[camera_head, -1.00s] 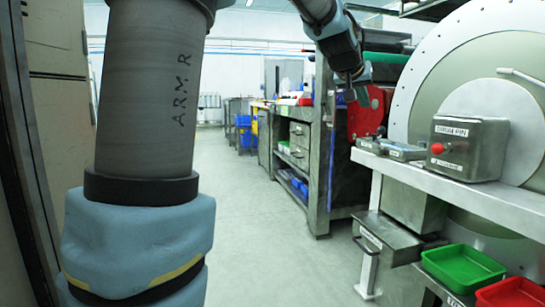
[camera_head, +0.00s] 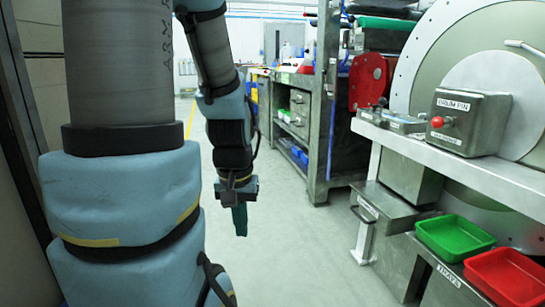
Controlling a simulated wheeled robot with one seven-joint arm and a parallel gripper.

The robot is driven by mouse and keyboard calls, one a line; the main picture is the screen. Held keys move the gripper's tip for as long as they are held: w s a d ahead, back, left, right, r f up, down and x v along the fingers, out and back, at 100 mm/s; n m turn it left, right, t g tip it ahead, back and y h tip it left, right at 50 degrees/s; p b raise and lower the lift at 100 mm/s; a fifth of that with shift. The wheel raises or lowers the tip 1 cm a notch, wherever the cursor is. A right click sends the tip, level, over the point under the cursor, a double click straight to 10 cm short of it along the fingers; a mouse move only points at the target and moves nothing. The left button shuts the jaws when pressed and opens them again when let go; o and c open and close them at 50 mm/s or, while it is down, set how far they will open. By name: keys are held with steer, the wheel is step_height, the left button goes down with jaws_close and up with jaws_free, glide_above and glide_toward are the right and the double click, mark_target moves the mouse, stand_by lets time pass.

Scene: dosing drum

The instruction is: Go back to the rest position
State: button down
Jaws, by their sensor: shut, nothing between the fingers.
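My gripper (camera_head: 240,221) hangs at the end of my arm in the middle left of the head view, over the open floor. Its fingers point down and look closed together, with nothing in them. It is apart from the machine and the trays on the right. The upper part of my arm fills the left side of the view and hides what lies behind it.
A large drum machine (camera_head: 430,70) with a control box (camera_head: 462,122) and red button stands at right. Below are a green tray (camera_head: 455,238) and a red tray (camera_head: 507,277). A metal workbench (camera_head: 318,150) stands behind. The floor (camera_head: 310,255) between is clear.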

step_height(320, 180, up, 34)
steer(key=p, duration=3.2)
